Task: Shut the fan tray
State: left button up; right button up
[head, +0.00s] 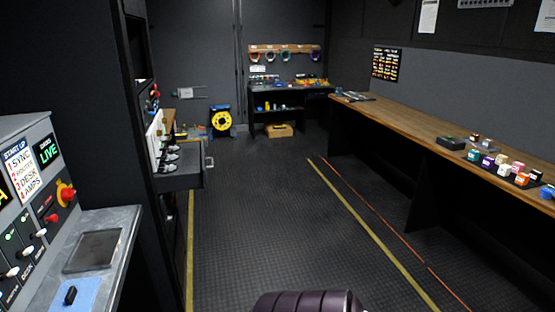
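A dark grey tray (180,180) sticks out of the tall black rack on the left, into the aisle. It looks like the fan tray, pulled open. A light handle (209,160) shows at its outer end. Its inside and its back end are partly hidden at this angle. Neither of my grippers is in view, so nothing of mine is seen touching the tray.
A control console (30,190) with a grey ledge (118,235) stands at the near left. A long wooden counter (430,122) with small coloured blocks runs along the right wall. A workbench (290,92) and yellow cable reel (221,121) stand at the back. The floor aisle between is clear.

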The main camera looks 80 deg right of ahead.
aim_at(185, 168)
jog(key=l+z, duration=1.2)
jog(key=i+l+z, duration=0.15)
jog(key=l+z, duration=0.25)
jog(key=i+l, duration=0.2)
jog(key=l, duration=0.1)
